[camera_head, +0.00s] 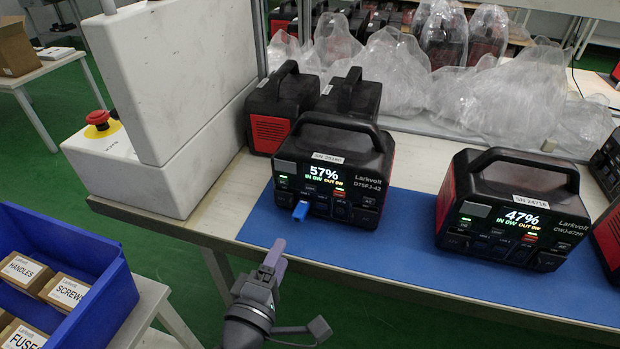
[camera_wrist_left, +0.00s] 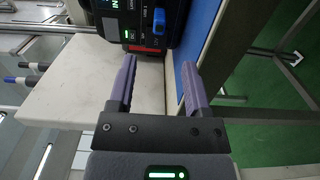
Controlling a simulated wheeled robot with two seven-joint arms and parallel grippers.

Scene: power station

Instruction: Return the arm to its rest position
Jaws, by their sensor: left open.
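My left gripper (camera_head: 272,256) is in front of the near edge of the table, below the left power station in the head view. In the left wrist view its two purple fingers (camera_wrist_left: 158,62) are spread apart with nothing between them. A blue USB stick (camera_head: 300,210) sticks out of the front of the left power station (camera_head: 338,165), whose screen reads 57%. The stick also shows in the wrist view (camera_wrist_left: 158,21), beyond the fingers and apart from them. My right gripper is not in view.
A second power station (camera_head: 515,215) reading 47% stands on the blue mat (camera_head: 400,250). A blue bin (camera_head: 95,300) with labelled boxes is at lower left. A white machine with a red button (camera_head: 98,118) is at upper left. Clear plastic bags (camera_head: 390,75) lie behind.

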